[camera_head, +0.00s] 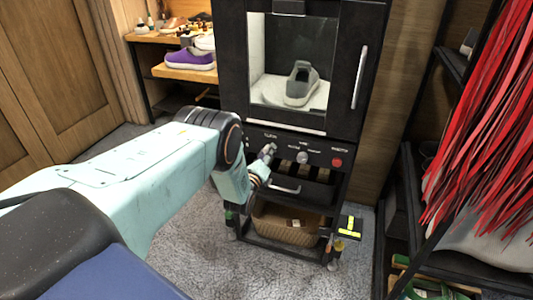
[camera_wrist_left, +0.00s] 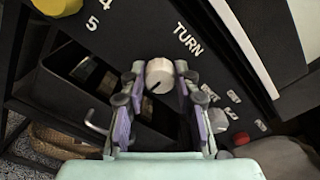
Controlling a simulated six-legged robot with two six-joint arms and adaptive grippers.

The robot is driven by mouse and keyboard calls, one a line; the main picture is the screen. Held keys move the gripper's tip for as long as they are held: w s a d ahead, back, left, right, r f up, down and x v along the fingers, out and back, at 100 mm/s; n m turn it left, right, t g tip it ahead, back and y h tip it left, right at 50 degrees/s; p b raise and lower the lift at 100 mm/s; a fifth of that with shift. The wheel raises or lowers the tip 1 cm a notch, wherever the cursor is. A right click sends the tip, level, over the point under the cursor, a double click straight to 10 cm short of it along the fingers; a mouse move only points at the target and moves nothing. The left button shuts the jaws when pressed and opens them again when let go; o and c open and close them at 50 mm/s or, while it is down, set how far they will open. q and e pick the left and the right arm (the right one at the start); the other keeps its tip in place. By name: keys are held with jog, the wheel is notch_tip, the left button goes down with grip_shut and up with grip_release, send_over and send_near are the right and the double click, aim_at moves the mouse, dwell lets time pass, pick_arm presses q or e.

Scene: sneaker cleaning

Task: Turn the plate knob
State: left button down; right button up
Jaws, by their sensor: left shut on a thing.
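The plate knob (camera_wrist_left: 159,75), a pale round knob with a dark pointer line, sits on the black control panel beside lettering that reads "TURN". In the left wrist view my left gripper (camera_wrist_left: 158,84) has its fingers on both sides of this knob and is shut on it. In the head view my left arm comes in from the left and the gripper (camera_head: 266,157) is against the left part of the panel, largely hiding the knob. A grey shoe (camera_head: 300,84) stands on the pale round plate (camera_head: 268,94) inside the cabinet. My right gripper is not in view.
A second knob (camera_head: 302,157) and a red button (camera_head: 337,162) are right of the gripper. A drawer handle (camera_head: 285,189) and wicker basket (camera_head: 287,229) are below. A shelf with a purple shoe (camera_head: 190,60) is left; red strands (camera_head: 478,110) hang at right.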

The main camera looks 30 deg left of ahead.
pick_arm(q)
jog(key=c, duration=1)
grip_release()
jog(key=shift+s, duration=0.1)
jog(key=v, duration=1.1)
jog(key=shift+s, duration=0.4)
